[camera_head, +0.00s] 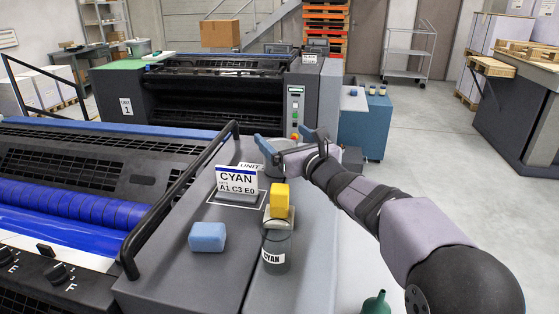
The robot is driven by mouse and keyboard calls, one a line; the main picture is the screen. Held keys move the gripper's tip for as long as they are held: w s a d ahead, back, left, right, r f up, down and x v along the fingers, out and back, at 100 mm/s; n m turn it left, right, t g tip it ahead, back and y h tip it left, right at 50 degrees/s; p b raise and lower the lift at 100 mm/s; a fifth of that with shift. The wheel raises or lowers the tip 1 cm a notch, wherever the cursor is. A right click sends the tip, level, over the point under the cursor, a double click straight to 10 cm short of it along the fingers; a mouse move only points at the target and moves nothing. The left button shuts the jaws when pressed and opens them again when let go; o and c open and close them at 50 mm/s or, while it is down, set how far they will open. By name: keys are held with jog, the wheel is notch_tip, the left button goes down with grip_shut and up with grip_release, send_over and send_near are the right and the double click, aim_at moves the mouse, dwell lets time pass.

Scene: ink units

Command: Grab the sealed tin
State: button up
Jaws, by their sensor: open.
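A dark grey tin (277,250) with a white CYAN label stands at the front of the grey ledge. A yellow block (279,201) with a pale part below it shows at its top, so I cannot tell whether this tin is sealed. My gripper (291,140) is open, beyond and above this tin, apart from it, near the far end of the ledge. A greyish shape shows at its left finger; I cannot tell whether it is a separate thing. Two small containers (377,91) with pale tops stand on a blue cabinet farther back; they are too small to identify.
A CYAN card (237,180) stands upright on the ledge, with a blue block (207,237) in front of it. A black rail (178,195) runs along the ledge's left side. A green funnel (376,304) shows at the bottom edge. Open floor lies right of the cabinet.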

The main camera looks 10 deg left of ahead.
jog(key=shift+f, duration=1.15)
notch_tip(320, 180, down, 5)
jog(key=shift+r, duration=0.15)
jog(key=shift+r+p+x, duration=0.25)
jog(key=shift+p+x, duration=0.3)
jog(key=shift+x, duration=0.5)
jog(key=shift+w+a, duration=0.25)
jog(key=shift+w, duration=0.1)
jog(key=c, duration=1.5)
jog(key=shift+r, duration=0.15)
jog(key=shift+c, duration=0.3)
